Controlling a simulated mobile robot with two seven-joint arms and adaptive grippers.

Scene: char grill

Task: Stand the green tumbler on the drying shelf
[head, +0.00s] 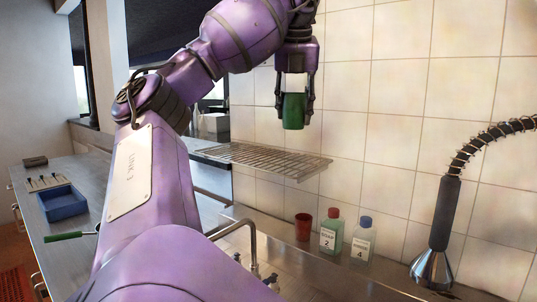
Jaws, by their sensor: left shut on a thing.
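The green tumbler (293,111) is held upright in the air, in front of the tiled wall. My left gripper (294,112) points down and is shut on it, with a finger on each side. The drying shelf (265,158) is a wire rack fixed along the wall, below the tumbler. A clear gap shows between the tumbler's base and the rack. The visible part of the rack is empty, and my left arm hides its far left surroundings. My right gripper is not in view.
Below the shelf stand a red cup (303,227), a green soap bottle (331,233) and a clear blue-capped bottle (361,241). A tap (247,240) rises in front. A spray hose (446,215) hangs at right. A blue tray (62,204) sits on the left counter.

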